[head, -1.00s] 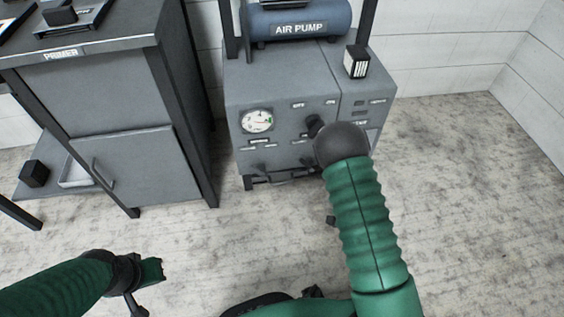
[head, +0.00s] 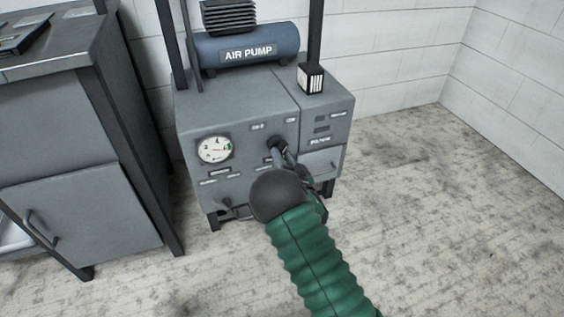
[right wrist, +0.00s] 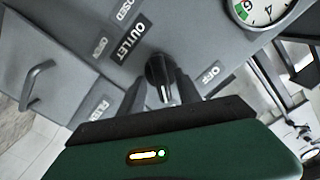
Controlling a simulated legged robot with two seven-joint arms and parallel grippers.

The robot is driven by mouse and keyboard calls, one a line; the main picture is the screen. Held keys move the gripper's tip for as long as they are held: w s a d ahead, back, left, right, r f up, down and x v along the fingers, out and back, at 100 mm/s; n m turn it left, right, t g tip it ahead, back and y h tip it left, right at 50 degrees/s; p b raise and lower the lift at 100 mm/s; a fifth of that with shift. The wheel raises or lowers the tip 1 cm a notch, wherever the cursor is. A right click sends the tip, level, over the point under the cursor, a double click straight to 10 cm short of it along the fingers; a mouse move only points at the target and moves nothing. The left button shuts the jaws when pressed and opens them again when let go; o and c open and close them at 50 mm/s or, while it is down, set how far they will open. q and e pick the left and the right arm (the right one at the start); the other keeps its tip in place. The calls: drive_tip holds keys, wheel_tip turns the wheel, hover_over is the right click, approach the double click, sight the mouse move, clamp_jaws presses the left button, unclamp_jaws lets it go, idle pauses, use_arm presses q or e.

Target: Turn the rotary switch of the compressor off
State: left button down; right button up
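The compressor (head: 240,115) is a grey cabinet under a blue tank marked AIR PUMP. Its black rotary switch (head: 277,142) is on the front panel, right of the gauge. In the right wrist view the knob (right wrist: 158,70) is between my fingers, with an OFF label to its right. My right gripper (head: 281,151) reaches to the knob. In the right wrist view its fingers (right wrist: 158,88) stand apart on either side of the knob; I cannot tell whether they touch it. My left gripper is out of view.
A round gauge (head: 214,149) is on the panel's left, with a lower black knob (head: 226,204) below it. A grey cabinet (head: 75,185) stands at left. The floor at right is clear.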

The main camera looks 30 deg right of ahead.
drive_tip(key=shift+w+d+r, duration=0.1)
drive_tip(key=shift+w, duration=0.25)
clamp_jaws()
